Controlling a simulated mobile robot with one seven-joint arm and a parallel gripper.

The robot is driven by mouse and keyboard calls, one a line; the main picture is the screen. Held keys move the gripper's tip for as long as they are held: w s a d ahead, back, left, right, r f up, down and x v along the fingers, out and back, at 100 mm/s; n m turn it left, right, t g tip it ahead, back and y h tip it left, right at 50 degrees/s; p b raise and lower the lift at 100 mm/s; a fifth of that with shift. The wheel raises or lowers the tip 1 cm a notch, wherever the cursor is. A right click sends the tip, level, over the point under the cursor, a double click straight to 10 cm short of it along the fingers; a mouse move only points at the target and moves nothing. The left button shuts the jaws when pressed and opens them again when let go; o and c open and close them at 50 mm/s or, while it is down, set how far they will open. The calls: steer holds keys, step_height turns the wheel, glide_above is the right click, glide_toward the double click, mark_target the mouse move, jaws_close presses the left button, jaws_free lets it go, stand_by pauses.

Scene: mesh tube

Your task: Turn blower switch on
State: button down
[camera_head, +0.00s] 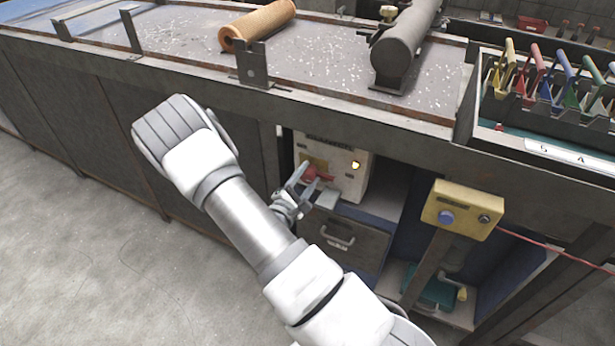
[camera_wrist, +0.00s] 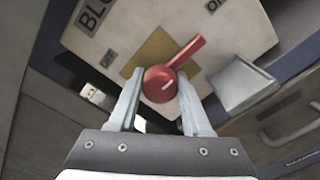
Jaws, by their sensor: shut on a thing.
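The blower switch is a red rotary handle (camera_head: 318,173) on a yellow plate, on the front of a pale box (camera_head: 345,160) under the bench. In the wrist view the red handle (camera_wrist: 166,80) has a round hub between my fingers and a lever pointing to the upper right. A partly cut-off "BLO" label (camera_wrist: 92,14) and another cut-off label at the top right show on the box. My gripper (camera_head: 302,184) is shut on the red handle, one finger at each side of its hub in the wrist view (camera_wrist: 162,82). A small yellow spot shows on the box.
A grey drawer (camera_head: 343,238) sits below the box. A yellow control box (camera_head: 462,210) with a blue button stands to the right, a red cable running from it. The bench edge (camera_head: 350,112) overhangs the box. A metal plate (camera_wrist: 242,84) juts beside my right finger.

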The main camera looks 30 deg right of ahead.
steer(key=shift+f, duration=0.1)
steer(key=shift+c, duration=1.7)
jaws_free()
steer(key=p+v, duration=0.2)
steer(key=v, duration=1.5)
steer(key=shift+s+a+p, duration=0.2)
steer(key=shift+p, duration=0.15)
